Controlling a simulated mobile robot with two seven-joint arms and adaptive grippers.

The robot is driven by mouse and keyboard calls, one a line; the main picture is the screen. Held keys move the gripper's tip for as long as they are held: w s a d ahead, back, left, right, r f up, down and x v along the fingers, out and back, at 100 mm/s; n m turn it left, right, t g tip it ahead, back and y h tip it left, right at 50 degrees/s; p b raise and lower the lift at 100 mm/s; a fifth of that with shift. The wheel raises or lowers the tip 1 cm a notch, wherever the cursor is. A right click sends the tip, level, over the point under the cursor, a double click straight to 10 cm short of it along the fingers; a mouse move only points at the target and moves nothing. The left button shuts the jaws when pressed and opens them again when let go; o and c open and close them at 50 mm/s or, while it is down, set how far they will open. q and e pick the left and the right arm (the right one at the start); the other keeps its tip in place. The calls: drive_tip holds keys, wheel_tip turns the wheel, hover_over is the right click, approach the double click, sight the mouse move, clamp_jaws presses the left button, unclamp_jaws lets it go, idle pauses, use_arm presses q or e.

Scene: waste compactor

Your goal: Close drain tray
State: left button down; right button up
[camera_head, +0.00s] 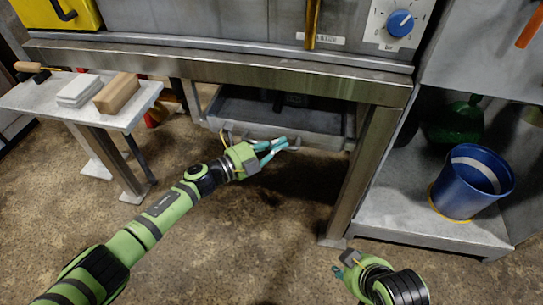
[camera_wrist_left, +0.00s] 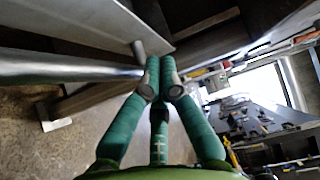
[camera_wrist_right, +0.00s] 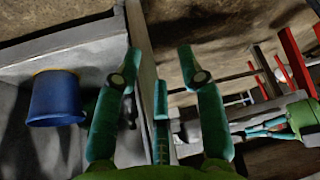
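The drain tray (camera_head: 235,127) is a grey metal tray under the compactor's front beam. Part of its inside shows below the beam, so it stands at least partly out. Its bar handle (camera_head: 294,143) is at the front; a silver bar (camera_wrist_left: 70,70) also shows in the left wrist view, running up to my left fingers. My left gripper (camera_head: 284,144) is at the tray's front, fingertips together. Whether the bar lies between them is hidden. My right gripper (camera_head: 339,268) is low at the front right, apart from the tray; the right wrist view (camera_wrist_right: 158,60) shows its fingers open and empty.
A metal leg (camera_head: 366,165) stands right of the tray. A blue bucket (camera_head: 460,190) stands on the low shelf at right. A side table (camera_head: 55,105) at left bears a brown block (camera_head: 117,93) and pale slabs (camera_head: 78,91). The floor in front is clear.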

use_arm(q)
drive_tip(key=p+v, duration=0.1)
drive_tip(key=v, duration=0.9)
drive_tip(key=shift+s+p, duration=0.25)
drive_tip(key=shift+p, duration=0.1)
use_arm(e)
drive_tip(key=s+f, duration=0.1)
drive_tip(key=s+f+g, duration=0.1)
drive_tip(key=f, duration=0.1)
drive_tip(key=s+d+f+g, duration=0.1)
drive_tip(key=shift+f, duration=0.2)
